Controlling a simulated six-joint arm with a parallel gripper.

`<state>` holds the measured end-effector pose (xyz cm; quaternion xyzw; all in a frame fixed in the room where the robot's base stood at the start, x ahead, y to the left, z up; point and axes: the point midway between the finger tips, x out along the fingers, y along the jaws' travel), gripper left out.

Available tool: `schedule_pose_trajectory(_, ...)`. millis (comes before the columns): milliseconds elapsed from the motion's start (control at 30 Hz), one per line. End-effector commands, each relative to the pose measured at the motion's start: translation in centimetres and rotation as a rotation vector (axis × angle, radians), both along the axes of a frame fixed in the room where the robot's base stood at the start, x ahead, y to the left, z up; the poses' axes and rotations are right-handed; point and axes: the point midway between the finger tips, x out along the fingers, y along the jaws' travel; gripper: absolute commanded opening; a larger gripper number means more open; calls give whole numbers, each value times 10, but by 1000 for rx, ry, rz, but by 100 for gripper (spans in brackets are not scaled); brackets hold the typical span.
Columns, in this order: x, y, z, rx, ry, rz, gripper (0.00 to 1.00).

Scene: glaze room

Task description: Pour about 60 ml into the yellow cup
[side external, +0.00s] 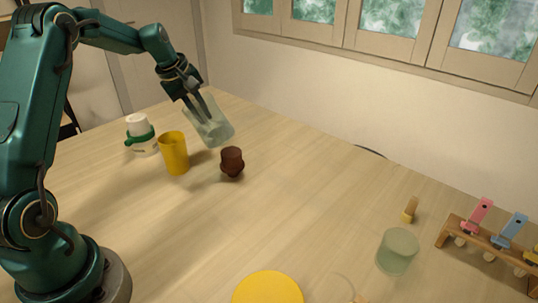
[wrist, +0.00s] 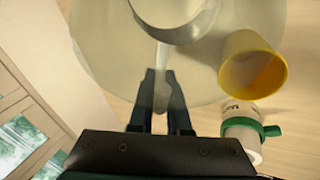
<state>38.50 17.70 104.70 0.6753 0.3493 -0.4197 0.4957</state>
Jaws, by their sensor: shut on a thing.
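My gripper (side external: 201,108) is shut on a clear, pale-green jug (side external: 214,130), which is tilted and held up behind and to the right of the yellow cup (side external: 174,154). In the wrist view the fingers (wrist: 163,98) close on the jug's handle, and its large clear body (wrist: 105,40) fills the upper part. The yellow cup stands upright on the table; in the wrist view its open mouth (wrist: 252,68) is right of the jug. No stream of liquid shows. I cannot tell the levels in the jug or cup.
A white bottle with a green band (side external: 144,146) stands left of the cup, and a dark brown vase (side external: 232,163) to its right. A pale-green tumbler (side external: 398,254), a small brush (side external: 410,210), a wooden rack (side external: 484,245) and a yellow disc (side external: 267,290) lie nearer. Mid-table is clear.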

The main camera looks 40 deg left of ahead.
Motion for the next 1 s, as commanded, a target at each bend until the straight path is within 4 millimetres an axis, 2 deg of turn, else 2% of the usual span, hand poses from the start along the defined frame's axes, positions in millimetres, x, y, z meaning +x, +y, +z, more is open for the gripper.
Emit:
schedule_pose_trajectory(300, -9, 10, -13, -159, -130, 9, 0)
schedule_pose_trajectory(533, -8, 9, -23, -271, -228, 7, 0)
schedule_pose_trajectory(800, -4, 5, -16, -385, -331, 3, 0)
schedule_pose_trajectory(1000, -3, 4, -21, -430, -368, 4, 0)
